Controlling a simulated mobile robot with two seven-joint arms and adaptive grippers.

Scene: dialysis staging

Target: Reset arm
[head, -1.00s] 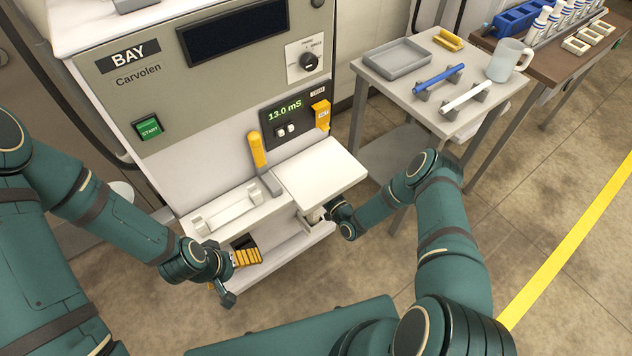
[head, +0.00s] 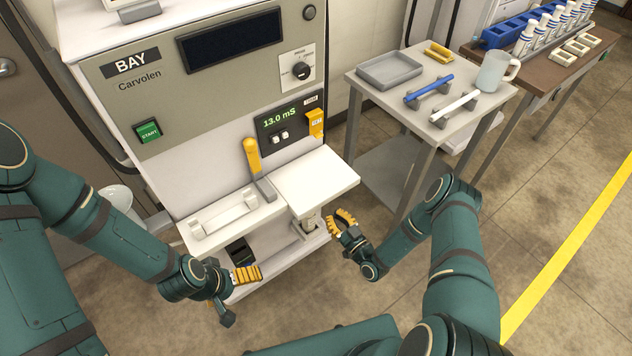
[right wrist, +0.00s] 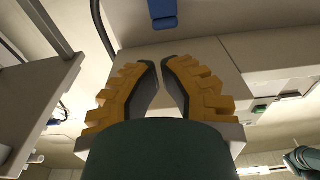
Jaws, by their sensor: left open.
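My left gripper (head: 246,274), with yellow ribbed fingers, is open and empty in the head view, low in front of the bay machine's lower shelf. My right gripper (head: 343,219) is in front of the machine's right side, below and right of the white shelf and apart from it. The right wrist view shows its two yellow fingers (right wrist: 160,64) curving toward each other with a narrow gap at the tips and nothing seen between them. Whether that counts as open or shut is unclear. The bay machine (head: 210,92) has a yellow-handled lever (head: 252,156) standing upright and a display (head: 279,118) reading 13.0 mS.
A side table (head: 445,125) at the right holds a grey tray (head: 390,72), a blue bar (head: 428,90), a white bar (head: 455,107) and a jug (head: 496,72). A brown bench (head: 545,62) with bottles stands behind. Floor at the right is clear, with a yellow line (head: 575,245).

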